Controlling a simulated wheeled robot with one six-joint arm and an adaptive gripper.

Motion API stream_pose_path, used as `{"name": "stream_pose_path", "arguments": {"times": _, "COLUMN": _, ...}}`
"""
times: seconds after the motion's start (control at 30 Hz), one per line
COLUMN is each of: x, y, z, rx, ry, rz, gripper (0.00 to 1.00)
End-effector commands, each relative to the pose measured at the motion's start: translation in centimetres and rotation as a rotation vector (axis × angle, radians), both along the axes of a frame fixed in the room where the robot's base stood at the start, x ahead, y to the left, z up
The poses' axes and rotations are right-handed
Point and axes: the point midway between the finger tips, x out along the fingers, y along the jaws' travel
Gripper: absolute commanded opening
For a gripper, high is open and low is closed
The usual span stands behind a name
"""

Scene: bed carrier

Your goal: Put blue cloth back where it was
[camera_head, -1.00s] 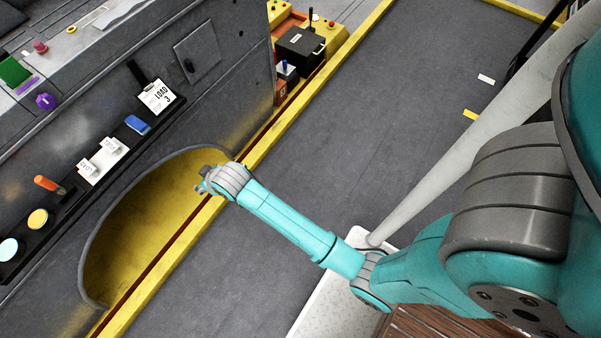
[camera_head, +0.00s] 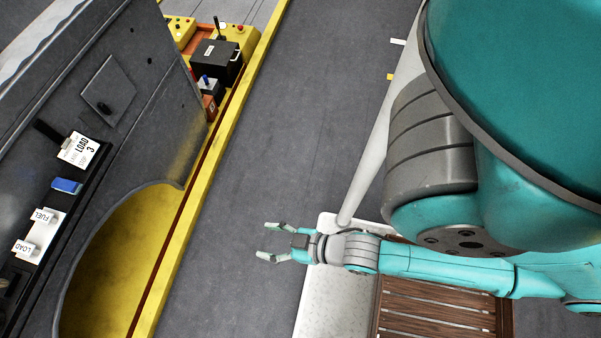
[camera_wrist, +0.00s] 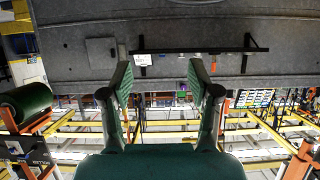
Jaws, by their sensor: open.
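A small folded blue thing, which looks like the blue cloth (camera_head: 67,186), lies on the narrow black shelf (camera_head: 84,184) of the grey machine side, just below a white "LOAD 3" card (camera_head: 78,150). My gripper (camera_head: 266,241) is over the dark floor beside the yellow rail, well to the right of the cloth and apart from it. Its two fingers are spread and nothing is between them. In the wrist view my gripper (camera_wrist: 161,72) is also open and empty, facing the grey panel.
White "FUEL" and "LOAD" labels (camera_head: 38,236) sit lower on the shelf. A yellow arched recess (camera_head: 110,265) and a yellow rail (camera_head: 215,150) lie between the shelf and my gripper. A black box (camera_head: 215,62) stands at the top. The dark floor (camera_head: 290,130) is clear.

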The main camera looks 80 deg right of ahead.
Motion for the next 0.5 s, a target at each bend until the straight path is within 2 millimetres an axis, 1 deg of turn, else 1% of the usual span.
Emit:
{"name": "stream_pose_path", "arguments": {"times": 0.03, "x": -1.7, "y": 0.0, "z": 1.3, "rx": 0.000, "ry": -0.012, "rz": 0.000, "gripper": 0.61}}
{"name": "stream_pose_path", "arguments": {"times": 0.1, "x": -3.4, "y": 0.0, "z": 3.3, "rx": 0.000, "ry": -0.042, "rz": 0.000, "gripper": 0.61}}
{"name": "stream_pose_path", "arguments": {"times": 0.2, "x": -5.5, "y": 0.0, "z": 6.1, "rx": 0.000, "ry": -0.082, "rz": 0.000, "gripper": 0.61}}
{"name": "stream_pose_path", "arguments": {"times": 0.3, "x": -6.9, "y": 0.0, "z": 8.4, "rx": 0.000, "ry": -0.114, "rz": 0.000, "gripper": 0.61}}
{"name": "stream_pose_path", "arguments": {"times": 0.4, "x": -7.7, "y": 0.0, "z": 9.9, "rx": 0.000, "ry": -0.134, "rz": 0.000, "gripper": 0.61}}
{"name": "stream_pose_path", "arguments": {"times": 0.5, "x": -8.1, "y": 0.0, "z": 10.7, "rx": 0.000, "ry": -0.145, "rz": 0.000, "gripper": 0.61}}
